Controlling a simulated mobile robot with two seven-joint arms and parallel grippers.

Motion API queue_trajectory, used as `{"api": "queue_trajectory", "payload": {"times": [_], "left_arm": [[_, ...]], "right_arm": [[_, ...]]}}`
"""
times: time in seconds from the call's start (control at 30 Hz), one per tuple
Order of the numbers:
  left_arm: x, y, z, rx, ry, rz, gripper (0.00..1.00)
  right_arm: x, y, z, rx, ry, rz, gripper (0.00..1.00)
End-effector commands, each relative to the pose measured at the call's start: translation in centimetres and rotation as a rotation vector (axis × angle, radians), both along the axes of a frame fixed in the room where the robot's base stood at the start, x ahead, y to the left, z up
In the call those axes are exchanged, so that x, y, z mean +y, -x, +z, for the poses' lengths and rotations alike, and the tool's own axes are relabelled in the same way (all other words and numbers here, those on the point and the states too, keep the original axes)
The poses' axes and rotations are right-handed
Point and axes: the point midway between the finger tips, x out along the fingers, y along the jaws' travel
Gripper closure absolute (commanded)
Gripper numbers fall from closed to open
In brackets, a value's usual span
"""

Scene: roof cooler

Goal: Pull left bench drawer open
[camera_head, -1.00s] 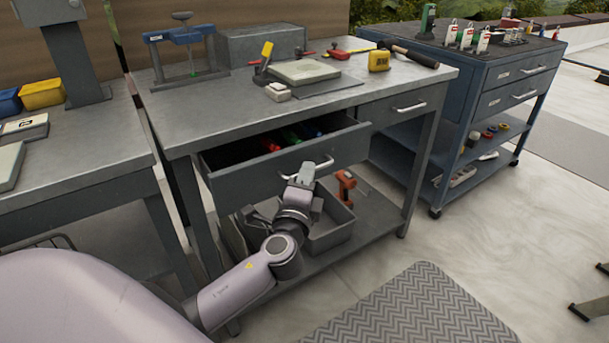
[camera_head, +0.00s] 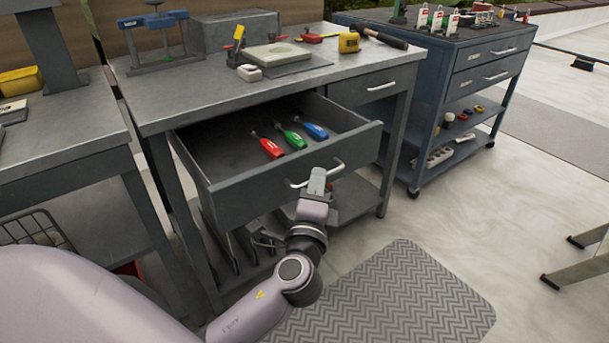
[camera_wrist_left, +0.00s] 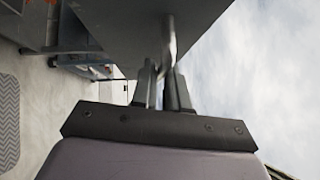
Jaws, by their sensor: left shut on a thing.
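The left bench drawer (camera_head: 262,190) is pulled well out of the grey workbench. Inside it lie a red (camera_head: 268,147), a green (camera_head: 292,138) and a blue (camera_head: 315,130) handled tool. My left gripper (camera_head: 318,178) is shut on the drawer's light bar handle (camera_head: 336,170) at the middle of its front. In the left wrist view the two fingers (camera_wrist_left: 163,90) close around the handle (camera_wrist_left: 167,50), with the drawer front (camera_wrist_left: 135,35) above and beyond. My right gripper is not in view.
The workbench top (camera_head: 190,92) holds a clamp, a yellow tape measure (camera_head: 349,42) and a hammer. A shut drawer (camera_head: 375,85) is at its right. A blue cart (camera_head: 440,75) stands further right. A patterned mat (camera_head: 400,300) lies on the open floor.

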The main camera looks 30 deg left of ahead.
Motion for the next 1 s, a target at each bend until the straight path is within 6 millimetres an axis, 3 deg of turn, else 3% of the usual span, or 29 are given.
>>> {"api": "queue_trajectory", "payload": {"times": [0.3, 0.77, 0.8, 0.83, 1.0], "left_arm": [[-3.0, 1.2, -0.1, 0.001, 0.001, -0.001, 1.0], [-3.3, 1.4, 0.0, 0.0, -0.001, 0.0, 1.0], [-3.3, 1.4, 0.0, 0.0, -0.001, 0.0, 0.73], [-3.3, 1.4, 0.0, 0.0, -0.001, 0.0, 0.64], [-3.3, 1.3, 0.0, 0.0, -0.001, 0.0, 0.64]], "right_arm": [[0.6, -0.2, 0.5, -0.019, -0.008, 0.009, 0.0], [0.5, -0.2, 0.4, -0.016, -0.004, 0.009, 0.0], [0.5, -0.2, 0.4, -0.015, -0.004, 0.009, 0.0], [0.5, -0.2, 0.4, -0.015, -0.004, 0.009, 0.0], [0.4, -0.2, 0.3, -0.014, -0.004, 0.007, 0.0]]}}
